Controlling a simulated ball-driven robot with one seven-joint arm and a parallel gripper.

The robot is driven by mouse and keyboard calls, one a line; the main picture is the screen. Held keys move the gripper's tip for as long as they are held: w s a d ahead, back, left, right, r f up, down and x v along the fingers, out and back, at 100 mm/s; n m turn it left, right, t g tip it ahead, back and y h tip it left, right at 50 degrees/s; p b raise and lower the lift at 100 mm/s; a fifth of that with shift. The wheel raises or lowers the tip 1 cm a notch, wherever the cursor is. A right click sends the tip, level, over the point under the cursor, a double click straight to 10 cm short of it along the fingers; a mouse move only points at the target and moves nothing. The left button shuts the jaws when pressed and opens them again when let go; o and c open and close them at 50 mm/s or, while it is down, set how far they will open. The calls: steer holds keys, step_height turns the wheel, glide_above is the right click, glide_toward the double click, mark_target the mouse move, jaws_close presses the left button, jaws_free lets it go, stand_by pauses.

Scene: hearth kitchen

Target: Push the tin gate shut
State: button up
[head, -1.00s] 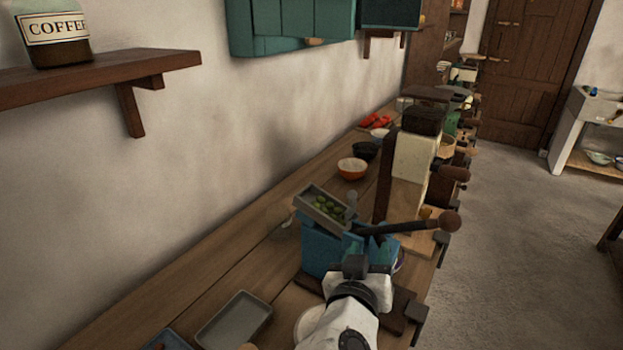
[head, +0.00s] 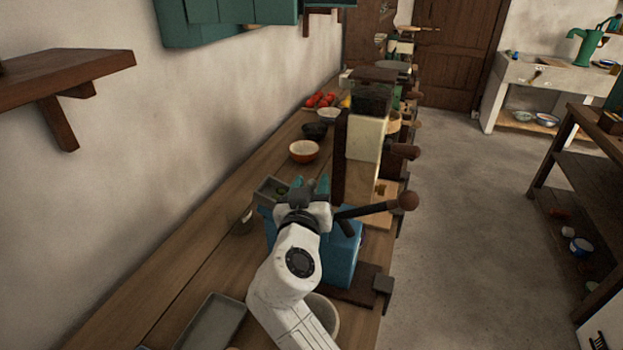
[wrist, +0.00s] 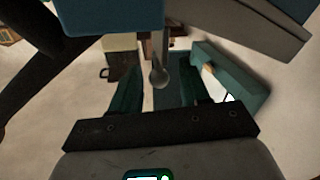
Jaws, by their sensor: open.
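The blue olive machine (head: 345,255) stands on the counter, with a dark lever ending in a brown knob (head: 408,200) reaching right. A grey tray (head: 266,188) with green olives sits at its upper left, partly hidden by my gripper. My gripper (head: 315,187) is above the machine, its teal fingers apart. In the wrist view, a small grey ball knob on a short stem (wrist: 159,76) shows between the open fingers; I cannot tell whether they touch it. The blue body (wrist: 110,14) fills the top of that view. I cannot clearly make out which part is the tin gate or how far open it is.
A cream machine with a dark top (head: 366,135) stands just beyond. An orange bowl (head: 304,151) and dark bowl (head: 315,131) sit behind to the left. A grey tray (head: 212,325) lies at the near left. The floor at right is open.

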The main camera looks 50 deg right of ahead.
steer(key=shift+w+d, duration=0.2)
steer(key=shift+d, duration=0.25)
jaws_close()
stand_by(0.4)
